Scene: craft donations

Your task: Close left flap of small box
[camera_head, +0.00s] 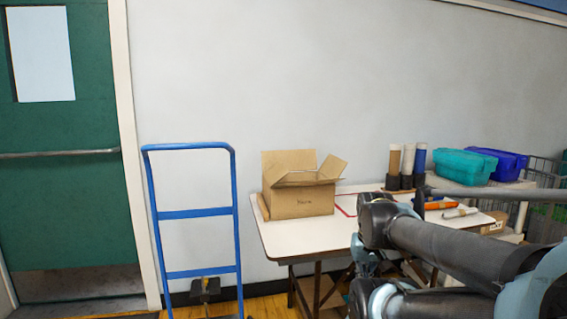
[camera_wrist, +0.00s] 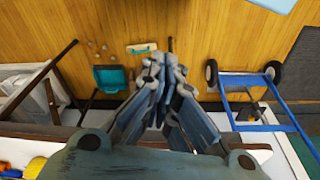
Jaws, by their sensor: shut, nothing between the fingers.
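The small box (camera_head: 302,202) is brown cardboard and stands upright on the left part of a white table in the head view. Its top is open. The back flap (camera_head: 288,159) stands up, the right flap (camera_head: 334,167) slants up and outward, and a narrow left flap (camera_head: 262,207) hangs down along the left side. The box is not seen in the wrist view. My gripper (camera_wrist: 168,68) is shut and empty in the wrist view, above the wooden floor. In the head view my arm is at lower right, apart from the box.
The white table (camera_head: 290,238) has cardboard tubes and rolls at its right. Teal (camera_head: 464,166) and blue (camera_head: 508,164) bins stand farther right. A blue hand truck (camera_head: 197,213) stands left of the table, also visible in the wrist view (camera_wrist: 250,100). A green door (camera_head: 70,190) is at far left.

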